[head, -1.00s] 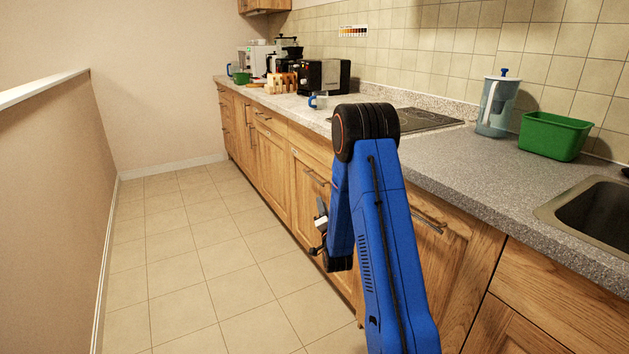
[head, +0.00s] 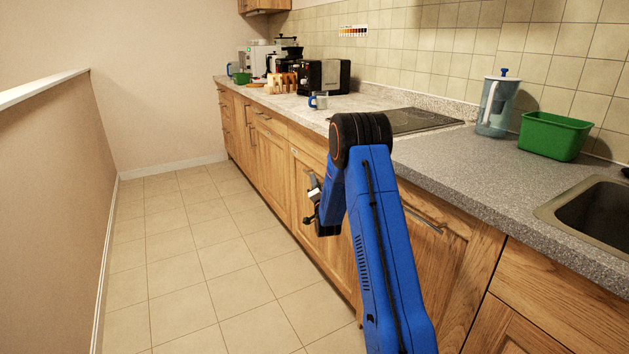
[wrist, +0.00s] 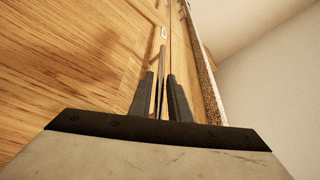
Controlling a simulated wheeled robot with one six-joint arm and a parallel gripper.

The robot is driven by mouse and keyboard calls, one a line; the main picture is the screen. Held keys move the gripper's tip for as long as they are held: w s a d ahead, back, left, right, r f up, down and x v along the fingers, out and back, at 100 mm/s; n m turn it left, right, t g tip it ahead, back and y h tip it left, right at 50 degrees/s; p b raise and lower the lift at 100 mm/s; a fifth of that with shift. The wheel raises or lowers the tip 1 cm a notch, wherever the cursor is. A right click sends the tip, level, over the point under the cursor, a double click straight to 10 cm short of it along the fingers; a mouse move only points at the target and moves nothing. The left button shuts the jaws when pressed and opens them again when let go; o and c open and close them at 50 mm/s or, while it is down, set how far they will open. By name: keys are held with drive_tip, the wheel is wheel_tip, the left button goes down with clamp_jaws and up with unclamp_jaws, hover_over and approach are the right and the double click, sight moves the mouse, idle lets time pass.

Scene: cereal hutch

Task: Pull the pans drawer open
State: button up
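The wooden front (head: 303,178) below the hob carries a small white label; I take it to be the pans drawer, but cannot read the label. My gripper (head: 309,208) is beside this front, partly hidden by my blue arm. In the wrist view, the two dark fingers (wrist: 161,76) stand apart, one on each side of a thin metal bar handle (wrist: 162,58). The handle runs between them, with a narrow gap to each finger. The wooden front (wrist: 75,70) fills the left of that view and looks closed.
The worktop (head: 460,165) runs above the cabinets, holding a water jug (head: 497,105), a green tub (head: 554,136) and a mug (head: 318,100). The tiled floor (head: 200,260) is clear up to the half wall (head: 50,200) on the left.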

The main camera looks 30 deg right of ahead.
drive_tip(key=shift+x, duration=1.05)
clamp_jaws()
drive_tip(key=shift+a, duration=0.1)
drive_tip(key=s+a, duration=0.1)
drive_tip(key=a, duration=3)
drive_tip(key=shift+a, duration=0.1)
unclamp_jaws()
